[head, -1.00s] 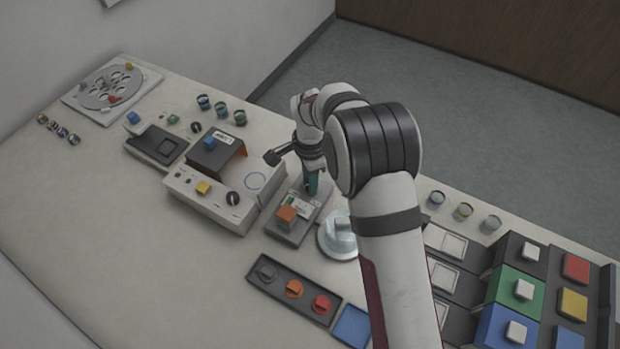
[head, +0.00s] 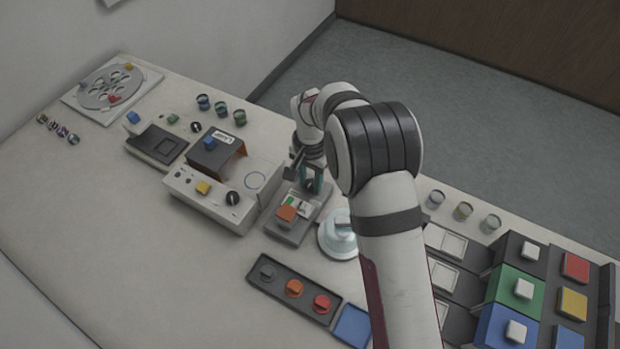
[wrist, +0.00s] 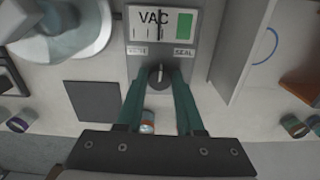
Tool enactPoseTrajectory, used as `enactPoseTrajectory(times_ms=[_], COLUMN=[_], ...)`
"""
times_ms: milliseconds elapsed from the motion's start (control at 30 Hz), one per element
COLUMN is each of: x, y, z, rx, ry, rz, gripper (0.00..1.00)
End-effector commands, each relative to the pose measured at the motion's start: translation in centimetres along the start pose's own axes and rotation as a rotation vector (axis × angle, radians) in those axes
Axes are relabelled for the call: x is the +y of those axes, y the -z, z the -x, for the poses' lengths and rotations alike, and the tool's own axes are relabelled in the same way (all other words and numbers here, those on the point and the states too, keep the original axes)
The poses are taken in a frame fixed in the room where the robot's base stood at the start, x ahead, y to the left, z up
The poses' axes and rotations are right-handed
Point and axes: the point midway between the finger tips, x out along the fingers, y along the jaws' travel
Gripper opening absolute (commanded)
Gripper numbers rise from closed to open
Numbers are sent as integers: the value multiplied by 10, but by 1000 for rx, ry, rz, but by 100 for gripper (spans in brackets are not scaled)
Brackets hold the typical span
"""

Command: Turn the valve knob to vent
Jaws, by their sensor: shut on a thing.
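The valve knob (wrist: 160,76) is a dark round knob with a light pointer line, below the VENT and SEAL labels on a grey valve panel (wrist: 140,60). The pointer looks close to straight up in the wrist view, between the labels. My gripper (wrist: 161,80) has its two green fingers on either side of the knob and is shut on it. The knob is hidden there by the gripper.
The white press unit (head: 210,198) stands close left of the valve box. A glass bell jar (head: 338,236) stands close right. A dark tray with coloured knobs (head: 294,288) lies in front. The bench at left front is clear.

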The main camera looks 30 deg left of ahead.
Motion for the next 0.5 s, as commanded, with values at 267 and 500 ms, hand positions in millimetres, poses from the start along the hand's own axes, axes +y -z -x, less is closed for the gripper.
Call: enactPoseTrajectory(times_ms=[267,500], x=[1,1], y=[2,2], z=[1,1], rx=[4,5], ry=[1,1], rz=[257,462], gripper=[0,0])
